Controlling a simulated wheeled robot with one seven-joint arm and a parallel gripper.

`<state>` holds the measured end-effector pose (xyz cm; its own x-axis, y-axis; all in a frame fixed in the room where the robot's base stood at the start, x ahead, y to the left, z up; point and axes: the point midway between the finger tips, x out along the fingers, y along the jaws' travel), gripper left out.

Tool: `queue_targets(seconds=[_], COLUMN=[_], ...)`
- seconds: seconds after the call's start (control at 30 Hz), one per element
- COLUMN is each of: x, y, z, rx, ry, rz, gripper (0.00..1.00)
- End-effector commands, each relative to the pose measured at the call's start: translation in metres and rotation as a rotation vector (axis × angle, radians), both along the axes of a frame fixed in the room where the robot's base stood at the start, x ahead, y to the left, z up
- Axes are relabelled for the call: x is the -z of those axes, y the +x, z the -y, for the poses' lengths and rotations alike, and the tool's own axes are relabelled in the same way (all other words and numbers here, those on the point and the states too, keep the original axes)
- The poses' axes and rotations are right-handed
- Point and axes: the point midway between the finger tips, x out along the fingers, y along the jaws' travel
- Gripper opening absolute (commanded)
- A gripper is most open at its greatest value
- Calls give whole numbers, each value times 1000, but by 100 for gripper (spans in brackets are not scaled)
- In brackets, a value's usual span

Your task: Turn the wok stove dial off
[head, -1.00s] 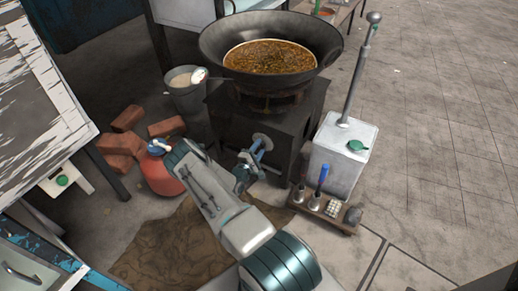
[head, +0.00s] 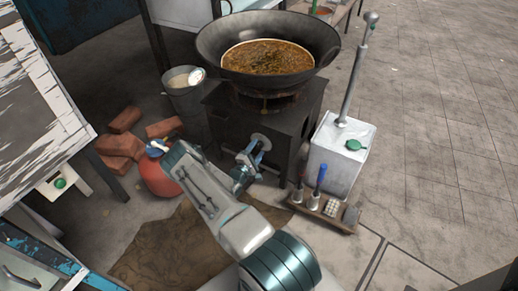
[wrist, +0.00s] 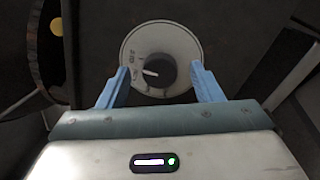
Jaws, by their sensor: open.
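The wok stove (head: 285,125) is a dark metal box with a large black wok (head: 320,62) of brown food on top. Its dial (head: 261,140) is on the front face. In the wrist view the dial (wrist: 133,48) is a pale round plate with a dark knob (wrist: 158,70) and a white pointer aimed left. My gripper (head: 253,153) is in front of the dial. In the wrist view my gripper (wrist: 160,68) is open, its blue fingers on either side of the knob, with nothing held. Contact with the dial cannot be told.
A red gas cylinder (head: 160,178) and bricks (head: 120,146) are left of my arm. A metal bucket (head: 187,98) stands left of the stove. A white canister (head: 335,165) and a wooden rack of utensils (head: 325,210) stand to the right. Paved floor is clear farther right.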

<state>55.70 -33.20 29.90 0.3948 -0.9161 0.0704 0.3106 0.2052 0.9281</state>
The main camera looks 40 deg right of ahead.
Motion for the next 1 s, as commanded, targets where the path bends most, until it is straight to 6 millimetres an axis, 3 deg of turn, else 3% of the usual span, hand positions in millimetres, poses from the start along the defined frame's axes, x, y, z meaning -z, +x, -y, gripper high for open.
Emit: queue_targets(seconds=[0.3, 0.5, 0.7, 1.0], x=[1, 5, 7, 9], y=[-27, -43, -50, -51], z=[-65, -98, -114, -115], rx=[-6, -3, -1, 0], ry=[0, 1, 1, 3], rz=[-3, -1, 1, 0], gripper=[59, 59, 59, 59])
